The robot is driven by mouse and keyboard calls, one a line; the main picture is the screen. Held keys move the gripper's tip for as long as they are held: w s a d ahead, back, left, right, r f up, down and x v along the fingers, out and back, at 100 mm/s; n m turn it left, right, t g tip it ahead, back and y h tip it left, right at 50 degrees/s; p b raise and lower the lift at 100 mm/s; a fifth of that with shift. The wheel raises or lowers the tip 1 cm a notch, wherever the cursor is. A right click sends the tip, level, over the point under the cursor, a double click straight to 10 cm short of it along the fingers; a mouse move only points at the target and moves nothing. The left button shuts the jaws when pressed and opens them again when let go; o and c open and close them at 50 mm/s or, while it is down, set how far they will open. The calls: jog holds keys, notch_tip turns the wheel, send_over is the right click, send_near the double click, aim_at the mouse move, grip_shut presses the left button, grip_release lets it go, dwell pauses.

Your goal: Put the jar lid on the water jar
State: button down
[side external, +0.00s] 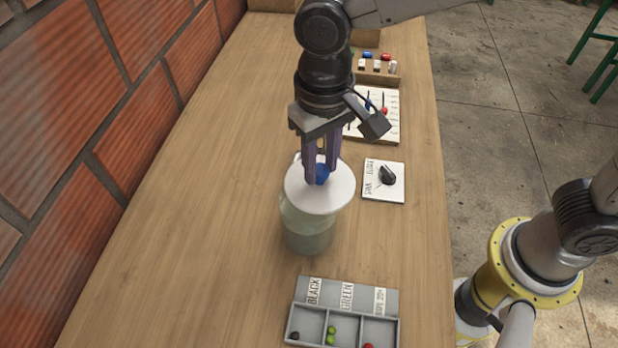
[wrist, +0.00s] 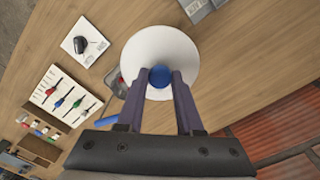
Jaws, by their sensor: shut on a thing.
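The jar lid (side external: 322,195) is a white disc with a blue knob (side external: 322,172) at its centre. My gripper (side external: 321,174) points down and is shut on the blue knob. The water jar (side external: 308,232) is a greenish, see-through vessel on the table, directly below the lid in the side external view. The lid covers the jar's mouth from this angle, so I cannot tell whether it touches the rim. In the wrist view the lid (wrist: 160,45) fills the middle with the knob (wrist: 160,78) between my fingertips (wrist: 160,80); the jar is hidden beneath it.
A grey sorting tray (side external: 345,312) labelled BLACK and GREEN holds small balls near the front. A white card (side external: 384,181) with a dark object lies right of the jar. A board with coloured sliders (side external: 385,115) stands behind. A brick wall (side external: 95,95) borders the left.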

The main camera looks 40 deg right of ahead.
jog(key=shift+w+a+f, duration=0.35)
jog(key=shift+w+f, duration=0.05)
jog(key=shift+f, duration=0.2)
jog(key=f, duration=0.3)
jog(key=shift+w+a, duration=0.25)
jog(key=shift+w, duration=0.05)
jog(key=shift+f, duration=0.6)
jog(key=c, duration=0.6)
grip_release()
jog(key=shift+o, duration=0.2)
jog(key=shift+r, duration=0.2)
